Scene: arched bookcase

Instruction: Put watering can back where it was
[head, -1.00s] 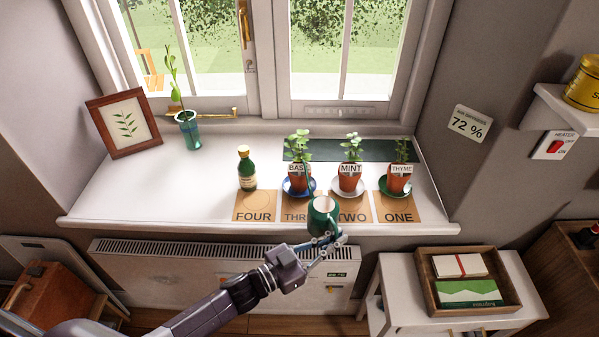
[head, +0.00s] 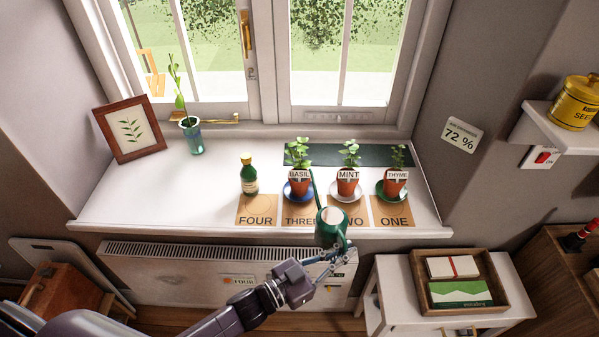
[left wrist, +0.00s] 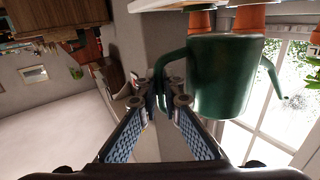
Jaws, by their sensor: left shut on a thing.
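A green watering can (head: 328,234) is held by my left gripper (head: 338,256) at the front edge of the windowsill, in front of the cards THREE and TWO. Its thin spout points up toward the basil pot. In the left wrist view the can (left wrist: 222,75) fills the upper middle, and my left gripper (left wrist: 165,98) is shut on its handle. From the head view I cannot tell whether the can touches the sill.
Potted basil (head: 299,185), mint (head: 347,182) and thyme (head: 395,183) stand on saucers behind the cards. A green bottle (head: 248,176) stands behind card FOUR (head: 257,214). The left sill (head: 150,205) is mostly clear. A wooden tray (head: 415,270) sits on the white table at right.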

